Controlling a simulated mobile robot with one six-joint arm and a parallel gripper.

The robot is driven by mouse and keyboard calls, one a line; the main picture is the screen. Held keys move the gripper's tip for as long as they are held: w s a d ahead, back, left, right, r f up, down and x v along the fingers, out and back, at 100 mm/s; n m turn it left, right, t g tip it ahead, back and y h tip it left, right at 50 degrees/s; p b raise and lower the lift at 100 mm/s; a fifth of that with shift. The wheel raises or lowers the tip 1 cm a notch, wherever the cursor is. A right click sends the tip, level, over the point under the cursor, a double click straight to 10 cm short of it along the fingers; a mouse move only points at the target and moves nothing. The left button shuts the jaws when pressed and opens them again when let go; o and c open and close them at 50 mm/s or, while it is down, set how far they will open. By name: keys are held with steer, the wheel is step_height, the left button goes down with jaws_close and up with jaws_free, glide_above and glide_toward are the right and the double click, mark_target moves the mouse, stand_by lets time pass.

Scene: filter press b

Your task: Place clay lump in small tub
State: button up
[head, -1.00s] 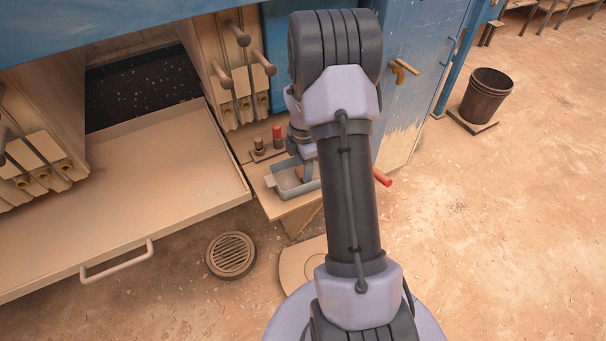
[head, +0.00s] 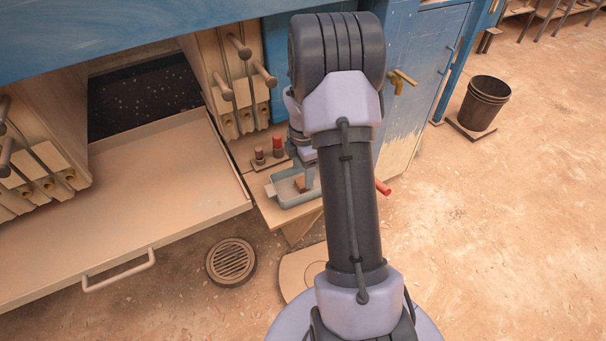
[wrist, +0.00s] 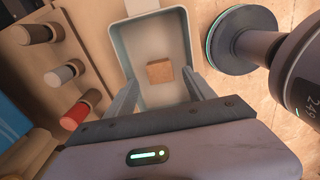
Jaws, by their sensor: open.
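The clay lump (wrist: 160,71) is a small brown block lying on the floor of the small tub (wrist: 118,48), a pale blue-grey tray with a handle tab at its end. My gripper (wrist: 160,77) is open above the tub, with one finger on either side of the lump and a gap showing on both sides. In the head view the tub (head: 291,204) stands on a beige ledge, with the lump (head: 301,186) partly visible inside. My gripper (head: 309,172) is over it, partly hidden by my arm.
A rack with red and brown knobbed pegs (head: 277,147) stands close behind the tub. A beige drawer (head: 150,185) with a handle lies to the left. A red handle (head: 383,188) sticks out to the right.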

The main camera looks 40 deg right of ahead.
mark_target(303, 182)
steer(key=a+r+m+t+p, duration=0.1)
steer(key=a+r+m+p, duration=0.15)
steer(key=a+r, duration=0.55)
steer(key=a+r+m+t+p, duration=0.1)
steer(key=a+r+m, duration=0.2)
steer(key=r, duration=1)
steer(key=s+a+r+m+t, duration=0.1)
steer(key=s+a+r+m, duration=0.2)
steer(key=s+a, duration=0.3)
steer(key=s+a+r+m+t+y, duration=0.1)
steer(key=s+a+r+m, duration=0.1)
steer(key=s+a+m, duration=0.4)
steer(key=s+a+r+m+t+y, duration=0.1)
steer(key=s+a+r+m, duration=0.2)
steer(key=a, duration=0.4)
steer(key=s+m, duration=0.1)
steer(key=s, duration=0.1)
steer(key=shift+s+a+r+t, duration=0.25)
steer(key=shift+s+r+t, duration=0.1)
steer(key=shift+s+t, duration=0.05)
steer(key=shift+m, duration=0.25)
